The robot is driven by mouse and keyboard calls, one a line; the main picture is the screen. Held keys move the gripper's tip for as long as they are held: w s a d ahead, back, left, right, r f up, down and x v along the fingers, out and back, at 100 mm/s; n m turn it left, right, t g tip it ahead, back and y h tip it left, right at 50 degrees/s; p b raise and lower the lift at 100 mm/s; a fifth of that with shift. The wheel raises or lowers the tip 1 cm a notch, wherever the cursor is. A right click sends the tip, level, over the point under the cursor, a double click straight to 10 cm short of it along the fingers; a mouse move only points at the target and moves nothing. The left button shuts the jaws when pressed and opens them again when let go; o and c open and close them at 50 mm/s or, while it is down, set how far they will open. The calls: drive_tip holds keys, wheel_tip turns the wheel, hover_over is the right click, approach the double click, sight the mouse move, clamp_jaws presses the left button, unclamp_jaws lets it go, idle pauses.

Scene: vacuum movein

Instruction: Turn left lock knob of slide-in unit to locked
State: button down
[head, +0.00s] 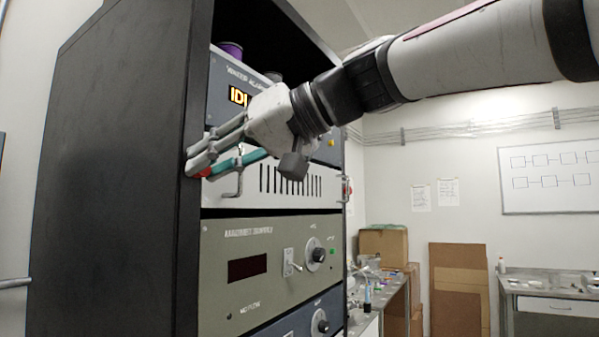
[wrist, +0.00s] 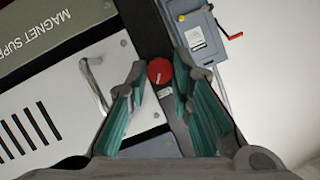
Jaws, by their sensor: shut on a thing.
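The slide-in unit is a white panel (head: 290,171) with dark vent slots and a metal handle, in the middle of the rack. It also shows in the wrist view (wrist: 62,92). Its left lock knob is red (wrist: 160,70) and round, at the panel's edge by the rack's side, with a small label beside it. In the head view the knob (head: 204,172) is mostly hidden by the fingers. My gripper (head: 198,162) reaches across the panel front to its left end. In the wrist view my gripper (wrist: 163,77) is shut on the red knob, one finger on each side. The knob's turn angle is not clear.
The handle (wrist: 95,85) stands out close beside one finger. Below the unit is the magnet supply panel (head: 270,262) with knob and switch; above is a unit with a lit display (head: 239,96). A grey box (wrist: 203,42) with a red lever is on the wall.

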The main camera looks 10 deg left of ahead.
drive_tip(key=m+g+y+b, duration=0.1)
drive_tip(key=m, duration=0.1)
drive_tip(key=m+g+y+b, duration=0.1)
drive_tip(key=m, duration=0.2)
drive_tip(key=m+g+y+b, duration=0.1)
drive_tip(key=m, duration=0.2)
drive_tip(key=shift+w+d+f+y+b, duration=0.1)
drive_tip(key=shift+w+f+y+b, duration=0.15)
drive_tip(key=shift+f+y+b, duration=0.1)
drive_tip(key=shift+m, duration=0.3)
drive_tip(key=c, duration=1.4)
unclamp_jaws()
drive_tip(key=shift+d, duration=0.1)
drive_tip(key=d, duration=1.1)
drive_tip(key=shift+d+r, duration=0.4)
